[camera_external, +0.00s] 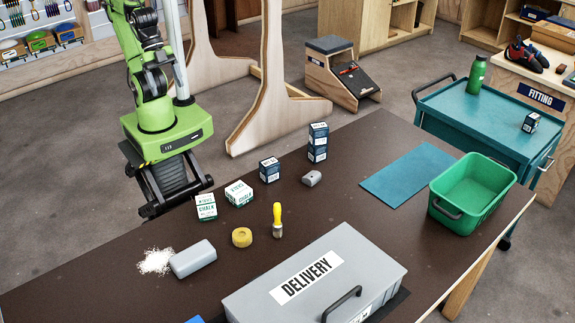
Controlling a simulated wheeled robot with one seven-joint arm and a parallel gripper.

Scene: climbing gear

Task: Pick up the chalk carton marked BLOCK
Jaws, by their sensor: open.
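Two white-and-green cartons with the word CHALK stand on the dark table at the left: an upright one (206,207) and, to its right, a wider one (239,193). The smaller print on both is too small to read. A dark blue and white carton (269,169) stands behind them to the right. A stack of similar dark blue cartons (318,142) stands farther right. I cannot tell which carton is marked BLOCK. My arm rises behind the table at the upper left, away from the cartons, and leaves the picture at the top. My gripper is not in view.
A grey DELIVERY box (320,283) fills the front. A yellow-handled brush (277,220), tape roll (242,237), grey block (193,259), white powder (155,261) and small grey lump (312,178) lie nearby. A blue mat (410,175) is bare beside a green bin (472,193).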

